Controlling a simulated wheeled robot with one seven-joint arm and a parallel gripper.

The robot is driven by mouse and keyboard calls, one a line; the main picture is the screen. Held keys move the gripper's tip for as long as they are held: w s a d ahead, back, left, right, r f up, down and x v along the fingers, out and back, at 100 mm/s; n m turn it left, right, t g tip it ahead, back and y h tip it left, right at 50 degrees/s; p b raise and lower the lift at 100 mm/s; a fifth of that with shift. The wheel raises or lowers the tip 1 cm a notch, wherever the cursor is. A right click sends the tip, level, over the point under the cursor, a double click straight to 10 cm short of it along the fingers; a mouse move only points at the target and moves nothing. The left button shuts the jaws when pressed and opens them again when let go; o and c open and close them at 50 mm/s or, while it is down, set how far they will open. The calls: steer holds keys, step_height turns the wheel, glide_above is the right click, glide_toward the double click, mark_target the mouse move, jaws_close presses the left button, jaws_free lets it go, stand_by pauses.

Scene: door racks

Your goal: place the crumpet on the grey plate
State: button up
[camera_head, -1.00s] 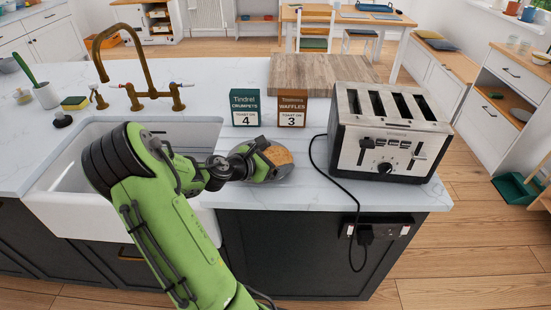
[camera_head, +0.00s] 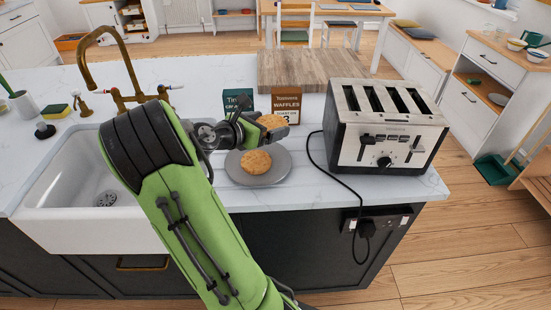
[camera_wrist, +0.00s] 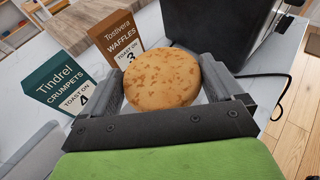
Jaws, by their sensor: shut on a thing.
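My gripper (camera_head: 258,130) is shut on a round golden-brown crumpet (camera_head: 272,121), held above the counter behind the plate. In the wrist view my gripper (camera_wrist: 165,92) has one finger on each side of this crumpet (camera_wrist: 160,76), whose speckled face shows. The grey plate (camera_head: 283,175) lies on the counter below and in front of my gripper. The plate cannot be made out in the wrist view.
A green crumpets box (camera_head: 238,103) and a brown waffles box (camera_head: 286,104) stand close behind my gripper. The toaster (camera_head: 388,125) stands at the right, its black cable (camera_head: 318,165) curving beside the plate. The sink (camera_head: 80,190) is at the left.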

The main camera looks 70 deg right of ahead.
mark_target(268, 160)
step_height(268, 160, down, 10)
steer(key=b, duration=0.4)
steer(key=shift+f, duration=0.1)
steer(key=o, duration=0.8)
